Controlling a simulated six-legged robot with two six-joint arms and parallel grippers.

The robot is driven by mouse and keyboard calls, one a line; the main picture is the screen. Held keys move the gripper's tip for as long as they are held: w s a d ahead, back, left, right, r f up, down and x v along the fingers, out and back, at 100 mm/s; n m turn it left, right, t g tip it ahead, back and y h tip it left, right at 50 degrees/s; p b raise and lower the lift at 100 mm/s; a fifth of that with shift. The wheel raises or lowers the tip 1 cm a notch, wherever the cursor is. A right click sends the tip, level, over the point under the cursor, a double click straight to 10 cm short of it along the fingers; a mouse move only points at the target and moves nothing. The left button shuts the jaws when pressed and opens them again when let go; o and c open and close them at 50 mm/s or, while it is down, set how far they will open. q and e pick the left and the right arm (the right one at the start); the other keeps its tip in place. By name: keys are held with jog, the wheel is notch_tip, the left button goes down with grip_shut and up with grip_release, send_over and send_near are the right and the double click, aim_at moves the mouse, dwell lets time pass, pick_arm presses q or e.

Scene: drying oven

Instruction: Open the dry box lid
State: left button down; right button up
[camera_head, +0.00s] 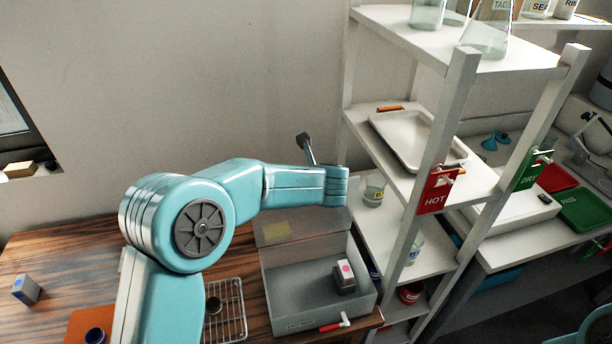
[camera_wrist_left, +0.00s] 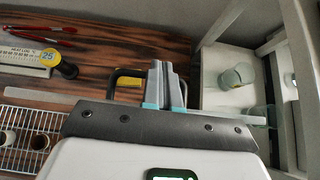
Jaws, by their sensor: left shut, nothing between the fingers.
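The dry box (camera_head: 270,292) is a grey see-through box on the wooden table. Its lid (camera_head: 310,222), with a yellow label, stands raised along the back of the box, so the box's inside shows from above. A white and grey item with a pink dot (camera_head: 344,274) sits inside it. My left arm reaches over from the left, its end above the lid; its fingers are hidden in the head view. In the left wrist view my left gripper (camera_wrist_left: 168,86) is shut and empty, in front of a dark loop and a yellow patch. My right gripper is out of view.
A wire rack (camera_head: 228,308) lies left of the box. A white shelf (camera_head: 470,182) with a tray (camera_head: 412,138) and HOT and DRY tags stands close on the right. A small grey box (camera_head: 26,290) is at the table's left. A red-handled part (camera_head: 334,325) is at the box's front.

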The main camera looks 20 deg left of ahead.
pick_arm(q)
jog(key=shift+s+f, duration=0.1)
jog(key=shift+f, duration=0.05)
jog(key=shift+d, duration=0.1)
jog(key=r+p, duration=0.2)
jog(key=r, duration=0.1)
jog(key=s+d+r+p, duration=0.1)
jog(key=r+p, duration=0.1)
jog(key=r, duration=0.1)
jog(key=s+r+p, duration=0.1)
jog(key=r+p, duration=0.1)
jog(key=r, duration=0.1)
jog(key=shift+d+r, duration=0.15)
jog(key=shift+r, duration=0.25)
